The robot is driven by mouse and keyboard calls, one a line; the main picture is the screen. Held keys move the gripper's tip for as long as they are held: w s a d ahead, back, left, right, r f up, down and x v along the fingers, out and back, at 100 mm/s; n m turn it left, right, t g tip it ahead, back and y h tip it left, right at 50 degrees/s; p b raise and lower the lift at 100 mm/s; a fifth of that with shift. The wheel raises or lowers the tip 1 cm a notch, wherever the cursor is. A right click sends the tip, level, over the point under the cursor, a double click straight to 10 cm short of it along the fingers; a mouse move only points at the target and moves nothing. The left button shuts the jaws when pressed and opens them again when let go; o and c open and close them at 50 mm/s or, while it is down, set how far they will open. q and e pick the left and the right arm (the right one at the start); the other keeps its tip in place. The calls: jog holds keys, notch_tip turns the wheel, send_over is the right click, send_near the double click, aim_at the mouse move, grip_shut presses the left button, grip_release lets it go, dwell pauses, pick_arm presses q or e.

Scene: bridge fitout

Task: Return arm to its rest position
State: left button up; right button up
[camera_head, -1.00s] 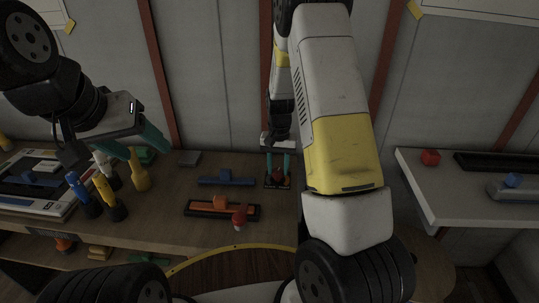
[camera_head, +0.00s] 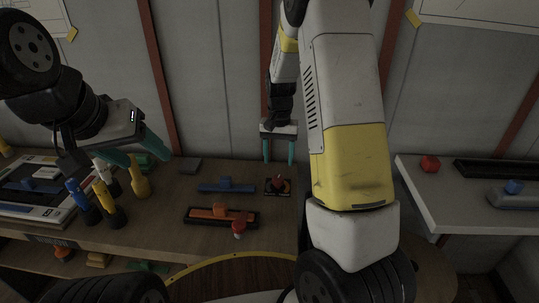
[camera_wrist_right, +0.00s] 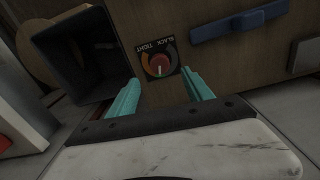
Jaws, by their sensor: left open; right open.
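My right gripper (camera_head: 279,158) is open and empty, raised just behind and above a red knob (camera_head: 279,183) on a small dark dial plate on the wooden bench. In the right wrist view the open teal fingers (camera_wrist_right: 162,92) show with the red knob (camera_wrist_right: 159,66) beyond them, apart from both. The knob sits on a coloured dial with lettering. My left gripper (camera_head: 142,155) is open and empty above the left part of the bench, near the upright tool handles.
The wooden bench (camera_head: 165,225) holds a blue handle (camera_head: 226,186), an orange handle in a dark tray (camera_head: 194,217), a red-capped piece (camera_head: 239,229) and yellow, blue and white tool handles (camera_head: 140,178). A pale shelf (camera_head: 435,205) stands right. The wall is close behind.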

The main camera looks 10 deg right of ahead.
jog(key=shift+r, duration=0.2)
jog(key=s+a+r+n+t+y, duration=0.1)
jog(key=s+r+t, duration=0.1)
jog(key=s+r, duration=0.45)
jog(key=s+a+r+n+t+y, duration=0.1)
jog(key=s+r, duration=0.3)
jog(key=r, duration=0.5)
jog(key=s+r+n+t, duration=0.1)
jog(key=s+r, duration=0.2)
jog(key=s, duration=0.3)
jog(key=s+r+n+t, duration=0.1)
jog(key=s+r+t, duration=0.1)
jog(key=s, duration=0.5)
jog(key=shift+s+a+r+n, duration=0.3)
jog(key=shift+r, duration=0.2)
